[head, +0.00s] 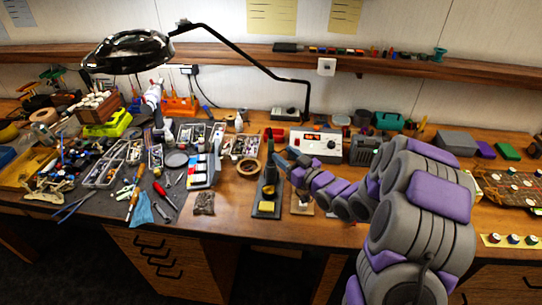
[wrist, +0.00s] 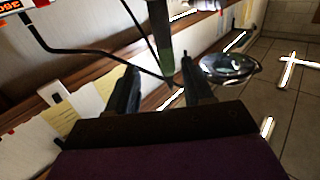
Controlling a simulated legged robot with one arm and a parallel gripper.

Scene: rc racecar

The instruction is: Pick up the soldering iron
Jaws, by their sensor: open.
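The soldering iron (head: 270,152) looks like a dark, slim upright tool standing over a dark stand (head: 267,208) with a yellow label, near the middle of the bench. My gripper (head: 284,160) is just right of it, with its fingers pointing left towards it. In the wrist view a dark shaft with a greenish section (wrist: 162,45), likely the iron, comes down from the top between and beyond the two fingers. My gripper there (wrist: 165,88) is open, with visible gaps to the shaft. I cannot tell whether anything touches. My arm hides some of the bench to the right.
A power unit with a red display (head: 318,144) stands behind my gripper. A magnifier lamp (head: 128,52) reaches over the left bench on a black arm. Tools crowd the left mat.

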